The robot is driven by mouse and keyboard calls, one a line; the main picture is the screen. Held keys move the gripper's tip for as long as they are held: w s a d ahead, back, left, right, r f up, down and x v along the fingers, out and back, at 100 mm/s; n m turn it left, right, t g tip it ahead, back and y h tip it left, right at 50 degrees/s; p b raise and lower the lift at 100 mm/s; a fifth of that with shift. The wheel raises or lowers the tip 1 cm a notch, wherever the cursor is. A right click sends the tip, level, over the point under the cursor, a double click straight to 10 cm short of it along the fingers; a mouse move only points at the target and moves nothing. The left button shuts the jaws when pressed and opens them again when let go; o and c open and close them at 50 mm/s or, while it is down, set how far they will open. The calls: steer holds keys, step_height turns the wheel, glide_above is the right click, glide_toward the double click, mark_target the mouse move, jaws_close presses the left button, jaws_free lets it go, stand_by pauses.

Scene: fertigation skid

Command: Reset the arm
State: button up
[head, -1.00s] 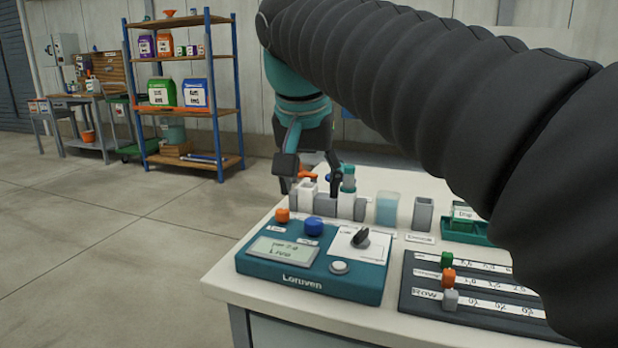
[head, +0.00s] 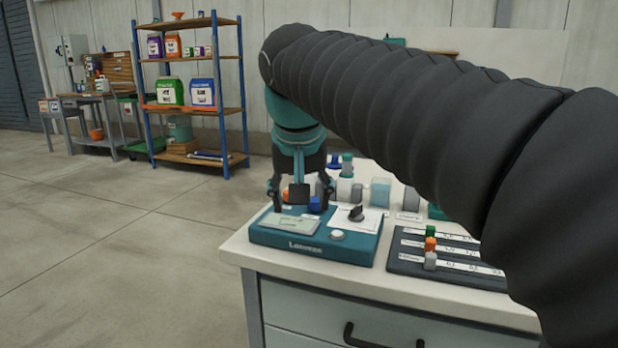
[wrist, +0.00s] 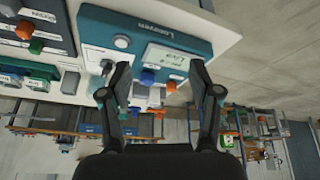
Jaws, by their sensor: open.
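My gripper (head: 298,200) is open with nothing between its fingers. In the head view it hangs over the back left part of the teal Louven-labelled meter box (head: 318,250). The box has a grey display, a blue knob (head: 314,205), an orange knob, a white button and a black dial on a white plate. In the wrist view my gripper (wrist: 160,92) has its two fingers spread apart, with the box (wrist: 150,30) beyond them. Whether the fingers touch the box cannot be told.
A dark slider board (head: 440,262) with green, orange and grey sliders lies right of the box on the white bench (head: 350,282). Containers, including a pale blue one (head: 380,192), stand behind the box. A shelf rack (head: 217,110) stands back left; the floor at left is clear.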

steer(key=s+d+f, duration=0.8)
steer(key=s+f, duration=0.1)
steer(key=f, duration=0.2)
steer(key=s+d+f, duration=0.8)
steer(key=d+f, duration=0.1)
steer(key=f, duration=0.2)
steer(key=shift+s+m+t, duration=0.35)
steer(key=shift+m+t, duration=0.05)
steer(key=shift+d, duration=0.1)
steer(key=shift+c, duration=0.2)
